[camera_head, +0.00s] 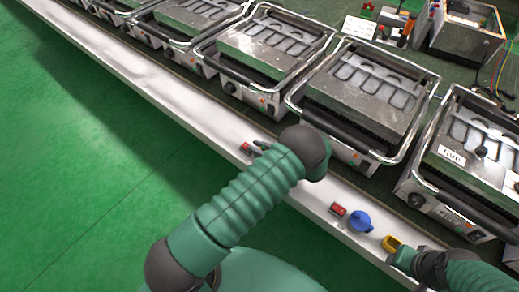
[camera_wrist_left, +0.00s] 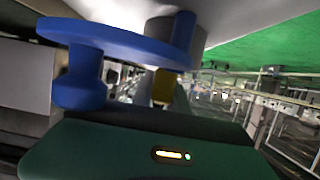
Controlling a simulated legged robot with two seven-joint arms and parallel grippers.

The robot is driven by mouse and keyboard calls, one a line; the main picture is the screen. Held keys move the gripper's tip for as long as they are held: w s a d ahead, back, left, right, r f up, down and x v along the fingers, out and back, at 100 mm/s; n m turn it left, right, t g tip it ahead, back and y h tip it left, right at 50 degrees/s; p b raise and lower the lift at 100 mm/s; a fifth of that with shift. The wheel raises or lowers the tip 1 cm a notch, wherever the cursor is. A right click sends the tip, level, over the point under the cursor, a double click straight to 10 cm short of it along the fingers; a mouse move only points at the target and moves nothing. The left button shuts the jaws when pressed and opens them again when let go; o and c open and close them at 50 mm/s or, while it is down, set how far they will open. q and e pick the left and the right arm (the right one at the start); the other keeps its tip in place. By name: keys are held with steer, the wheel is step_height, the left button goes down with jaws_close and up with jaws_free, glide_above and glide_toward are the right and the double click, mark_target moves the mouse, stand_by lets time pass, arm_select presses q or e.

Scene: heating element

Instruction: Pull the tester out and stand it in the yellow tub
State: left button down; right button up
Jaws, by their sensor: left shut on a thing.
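My left arm crosses the middle of the head view, and its gripper (camera_head: 263,146) is partly hidden behind the wrist over the white ledge. The gripper is shut. A small red piece (camera_head: 246,148) shows at its dark fingertips; this looks like the tester, though most of it is hidden. The small yellow tub (camera_head: 392,243) is on the ledge at the lower right, beside my right gripper (camera_head: 398,258), whose fingers I cannot make out. The left wrist view shows a large blue disc with posts (camera_wrist_left: 110,40) and a small yellow part (camera_wrist_left: 164,86) close up.
A blue round piece (camera_head: 360,222) and a red block (camera_head: 338,209) are on the white ledge (camera_head: 310,197) left of the tub. Several contact grills (camera_head: 365,95) line the ledge's far side. Green floor (camera_head: 70,170) lies open on the near side.

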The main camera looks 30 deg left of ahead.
arm_select(q)
steer(key=shift+r, duration=0.45)
step_height(320, 180, up, 3)
steer(key=shift+f+p, duration=0.2)
steer(key=shift+p, duration=0.3)
steer(key=s+d+p, duration=0.1)
steer(key=s+d, duration=0.2)
steer(key=s, duration=0.4)
steer(key=s+d+r+p, duration=0.1)
steer(key=s+d, duration=0.3)
steer(key=s, duration=0.3)
steer(key=shift+d+r, duration=0.2)
steer(key=shift+d, duration=0.1)
steer(key=shift+r+p, duration=0.3)
steer(key=shift+p, duration=0.2)
